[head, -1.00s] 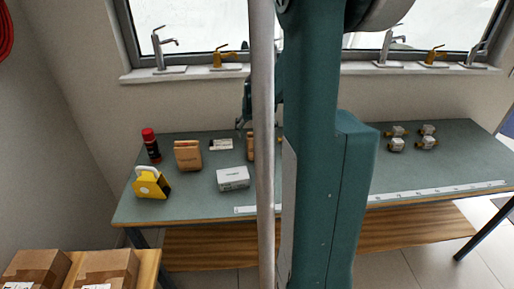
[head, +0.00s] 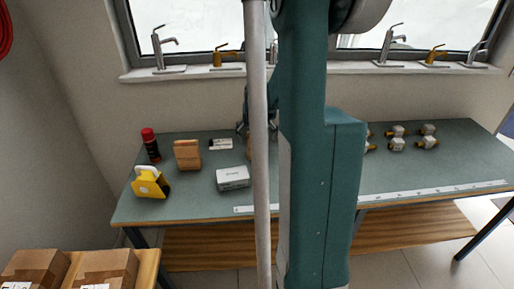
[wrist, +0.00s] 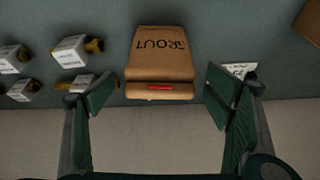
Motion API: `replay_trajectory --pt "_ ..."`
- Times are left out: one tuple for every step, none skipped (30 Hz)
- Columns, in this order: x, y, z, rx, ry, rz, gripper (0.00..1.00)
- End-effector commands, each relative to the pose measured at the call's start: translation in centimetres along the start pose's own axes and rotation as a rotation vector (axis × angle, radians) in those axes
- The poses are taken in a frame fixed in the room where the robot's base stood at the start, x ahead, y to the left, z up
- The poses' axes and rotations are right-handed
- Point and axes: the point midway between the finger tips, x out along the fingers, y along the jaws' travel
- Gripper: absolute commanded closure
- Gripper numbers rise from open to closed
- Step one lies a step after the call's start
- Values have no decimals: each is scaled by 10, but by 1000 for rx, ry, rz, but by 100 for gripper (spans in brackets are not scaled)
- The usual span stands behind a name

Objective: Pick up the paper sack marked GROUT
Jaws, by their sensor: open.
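The brown paper sack marked GROUT (wrist: 160,55) shows in the wrist view at top centre, its lettering upside down and a small red mark near its lower edge. My gripper (wrist: 160,88) is open in the wrist view, with one green-padded finger on each side of the sack's near end. Gaps show between both fingers and the sack. I cannot tell how far above the bench the fingers are. In the head view my arm and a grey pole hide most of the sack and gripper; only a brown sliver of a sack (head: 249,149) shows beside the pole.
On the bench (head: 200,205), another brown sack (head: 187,155), a grey box (head: 233,178), a yellow-and-black item (head: 150,183) and a red-capped can (head: 151,146) stand left. Several valves (head: 397,144) stand right. A small white-labelled item (wrist: 238,70) lies near one finger.

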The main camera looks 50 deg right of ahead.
Motion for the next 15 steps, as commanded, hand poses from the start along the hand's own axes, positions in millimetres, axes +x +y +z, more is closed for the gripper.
replay_trajectory --pt "7 0 0 0 0 0 22" --pt "10 0 -1 0 0 0 22" --pt "14 0 -1 0 0 0 22" --pt "17 0 -1 0 0 0 22" --pt "19 0 -1 0 0 0 22" --pt "22 0 0 0 0 0 22" --pt "24 0 0 0 0 0 22" --pt "26 0 -1 0 0 0 22" --pt "28 0 -1 0 0 0 22" --pt "29 0 -1 0 0 0 22" --pt "30 0 -1 0 0 0 22" --pt "30 0 -1 0 0 0 22" --pt "31 0 -1 0 0 0 22" --pt "31 0 -1 0 0 0 22" --pt "31 0 -1 0 0 0 22"
